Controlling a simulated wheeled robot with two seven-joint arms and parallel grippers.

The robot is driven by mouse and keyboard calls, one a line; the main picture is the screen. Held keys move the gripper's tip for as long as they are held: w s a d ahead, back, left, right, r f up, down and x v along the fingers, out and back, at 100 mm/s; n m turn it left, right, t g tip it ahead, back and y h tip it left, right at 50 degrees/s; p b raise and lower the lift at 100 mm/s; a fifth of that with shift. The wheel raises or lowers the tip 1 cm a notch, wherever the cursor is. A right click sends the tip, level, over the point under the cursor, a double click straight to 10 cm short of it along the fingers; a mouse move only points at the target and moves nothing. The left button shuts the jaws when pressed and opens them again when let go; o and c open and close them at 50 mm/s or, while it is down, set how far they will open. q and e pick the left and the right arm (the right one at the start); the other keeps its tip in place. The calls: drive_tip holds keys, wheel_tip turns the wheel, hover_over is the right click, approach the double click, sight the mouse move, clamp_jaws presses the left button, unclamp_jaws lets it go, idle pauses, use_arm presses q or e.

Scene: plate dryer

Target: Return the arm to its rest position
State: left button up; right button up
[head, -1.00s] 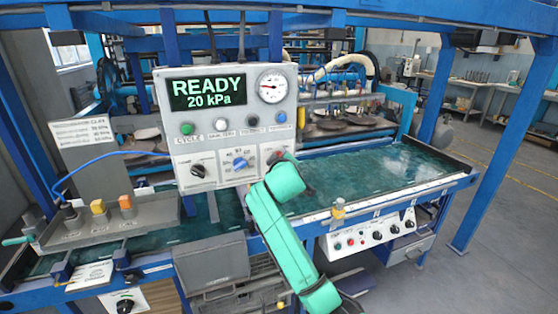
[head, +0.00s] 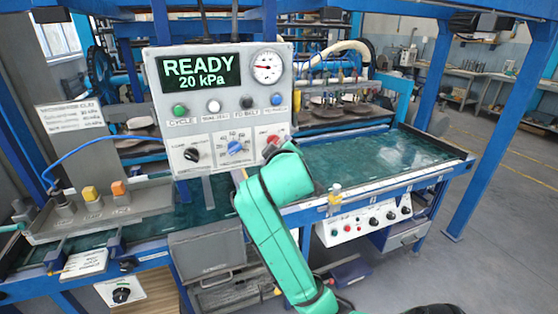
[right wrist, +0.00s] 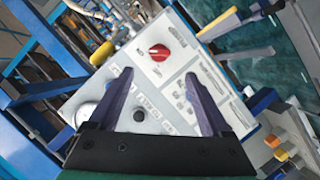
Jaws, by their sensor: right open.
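My right arm (head: 275,225) is green and stands in front of the lower right of the grey control box (head: 164,103) in the head view. Its gripper is hidden behind the arm there. In the right wrist view my right gripper (right wrist: 160,85) is open, its two dark fingers apart with nothing between them. Beyond the fingertips are a light panel (right wrist: 150,95) and a red knob (right wrist: 159,52); I cannot tell the exact gap. My left gripper is not in view.
The box display (head: 198,72) reads READY 20 kPa. A blue knob (head: 234,147) and a black knob (head: 191,154) sit low on the box. A wet green table (head: 370,155) lies to the right. Open floor (head: 510,225) lies at far right.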

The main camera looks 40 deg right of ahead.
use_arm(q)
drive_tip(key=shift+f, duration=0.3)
use_arm(e)
drive_tip(key=v, duration=0.4)
